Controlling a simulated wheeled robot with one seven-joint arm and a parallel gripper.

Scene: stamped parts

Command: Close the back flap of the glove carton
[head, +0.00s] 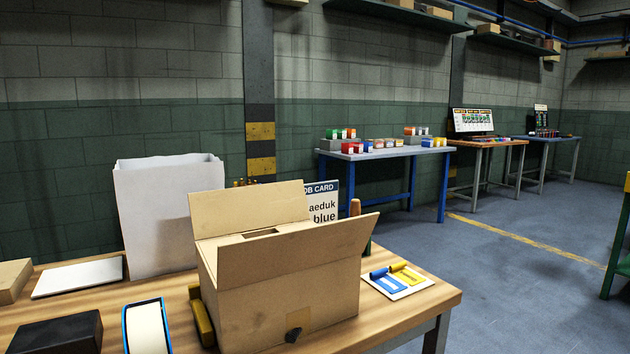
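The glove carton (270,300) is a brown cardboard box standing on the wooden bench. Its back flap (245,208) stands up, leaning slightly back, at the far edge of the opening. The front flap (295,250) is also raised and tilts outward toward me, hiding much of the opening. Between them, a strip of cardboard with a darker slot shows at the top. My gripper is not in this view.
A tall white bag (165,215) stands behind left of the carton. A job card (323,205) stands behind right. A mustard-coloured object (201,316) is close at its left. A blue-edged tray (146,328), black block (58,334) and card with blue and yellow pieces (398,280) share the bench (435,294).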

